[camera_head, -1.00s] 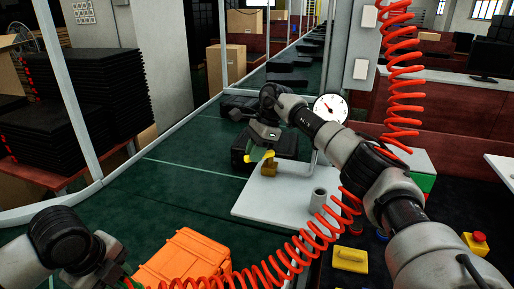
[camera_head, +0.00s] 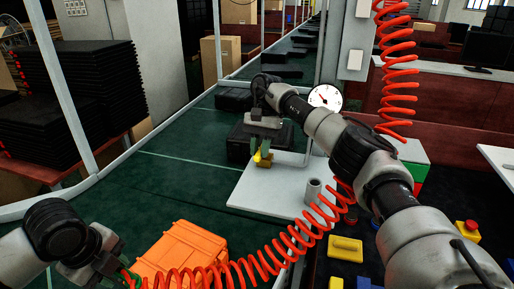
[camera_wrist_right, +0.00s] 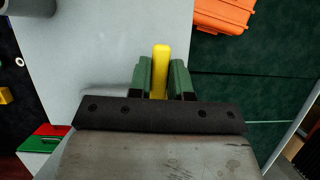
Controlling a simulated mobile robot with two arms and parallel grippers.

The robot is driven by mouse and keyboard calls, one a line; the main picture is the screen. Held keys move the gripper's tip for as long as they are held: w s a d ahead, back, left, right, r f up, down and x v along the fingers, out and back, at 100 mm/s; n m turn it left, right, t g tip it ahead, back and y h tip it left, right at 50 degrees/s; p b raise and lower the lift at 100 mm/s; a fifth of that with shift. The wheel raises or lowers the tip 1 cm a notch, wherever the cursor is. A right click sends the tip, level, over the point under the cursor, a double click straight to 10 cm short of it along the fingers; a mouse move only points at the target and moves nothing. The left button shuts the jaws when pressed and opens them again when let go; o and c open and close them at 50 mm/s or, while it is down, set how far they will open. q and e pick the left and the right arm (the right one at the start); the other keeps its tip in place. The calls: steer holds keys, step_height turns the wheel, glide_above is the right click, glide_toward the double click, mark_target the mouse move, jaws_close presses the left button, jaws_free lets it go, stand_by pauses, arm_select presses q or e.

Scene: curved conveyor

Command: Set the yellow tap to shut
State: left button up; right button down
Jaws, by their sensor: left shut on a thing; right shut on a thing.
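The yellow tap (camera_head: 258,158) sits on a small brass body (camera_head: 264,163) at the back of the light grey plate (camera_head: 262,194). My right gripper (camera_head: 263,148) comes down on it from above. In the right wrist view the yellow handle (camera_wrist_right: 160,70) stands between the two green fingers (camera_wrist_right: 160,80), which are shut on it. The fingers hide part of the handle and the tap body. My left gripper (camera_head: 128,278) is at the lower left, shut on the end of the red coiled hose (camera_head: 215,275); its fingertips are partly hidden.
An orange case (camera_head: 180,255) lies on the green conveyor left of the plate. A grey cylinder (camera_head: 312,190) stands on the plate. A white dial gauge (camera_head: 325,98) is behind my right arm. Black cases lie behind the tap. A yellow block (camera_head: 345,249) and a red button (camera_head: 470,227) are at right.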

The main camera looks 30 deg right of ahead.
steer(key=shift+d+r+n, duration=0.15)
steer(key=shift+r+n, duration=0.15)
steer(key=shift+n, duration=0.1)
steer(key=c, duration=1.4)
jaws_free()
arm_select(q)
steer(key=shift+d, duration=0.1)
arm_select(e)
steer(key=o, duration=0.4)
steer(key=shift+d+f, duration=0.1)
steer(key=shift+f, duration=0.15)
steer(key=shift+c, duration=0.2)
